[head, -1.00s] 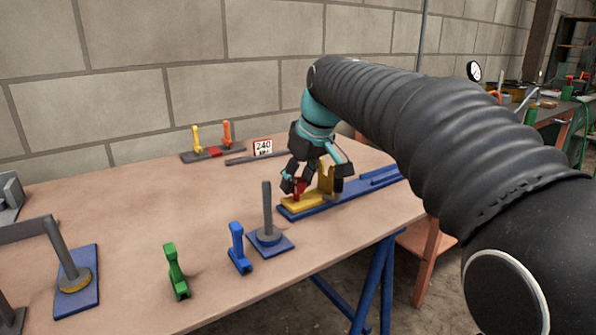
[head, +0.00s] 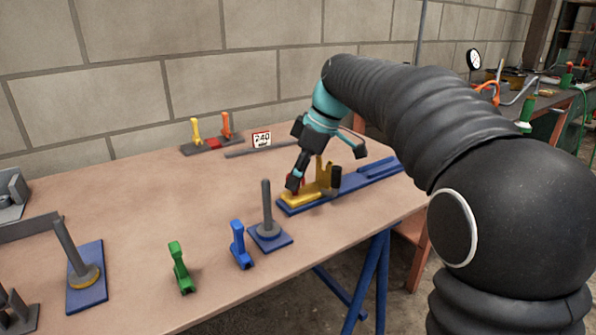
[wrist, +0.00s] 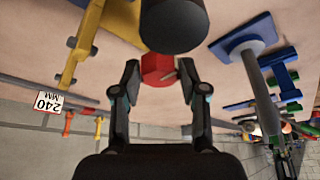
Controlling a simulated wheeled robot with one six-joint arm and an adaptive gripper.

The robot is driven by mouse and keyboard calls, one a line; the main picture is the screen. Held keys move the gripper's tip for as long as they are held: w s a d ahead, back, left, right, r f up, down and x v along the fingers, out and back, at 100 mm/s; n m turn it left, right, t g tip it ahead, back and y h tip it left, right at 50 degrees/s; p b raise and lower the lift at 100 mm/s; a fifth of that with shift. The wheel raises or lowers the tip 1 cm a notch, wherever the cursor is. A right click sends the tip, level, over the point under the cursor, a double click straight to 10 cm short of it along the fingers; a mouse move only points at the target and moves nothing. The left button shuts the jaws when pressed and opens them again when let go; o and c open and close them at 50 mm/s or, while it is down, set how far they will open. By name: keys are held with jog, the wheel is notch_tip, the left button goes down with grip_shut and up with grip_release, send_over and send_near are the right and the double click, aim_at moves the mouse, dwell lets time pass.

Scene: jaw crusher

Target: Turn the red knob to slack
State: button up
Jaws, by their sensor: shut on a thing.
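The red knob (head: 301,182) is partly hidden by my gripper in the head view. It sits at the left end of a yellow part on a long blue base (head: 352,187). My gripper (head: 293,182) reaches down onto it from above. In the wrist view the red knob (wrist: 157,67) shows as a faceted red piece with a small pale mark on it. The two fingers of my gripper (wrist: 160,80) stand on either side of it, shut on it. I cannot read any slack marking.
A dark cylinder (wrist: 172,25) is close beside the knob in the wrist view. A grey post on a blue plate (head: 267,208) stands left of the base. Blue (head: 239,245) and green (head: 180,268) pieces stand in front. A 240 sign (head: 262,138) is behind.

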dwell(0.5)
jog(key=o, duration=1.1)
jog(key=shift+o, duration=0.2)
jog(key=v, duration=1.2)
jog(key=shift+a, duration=0.1)
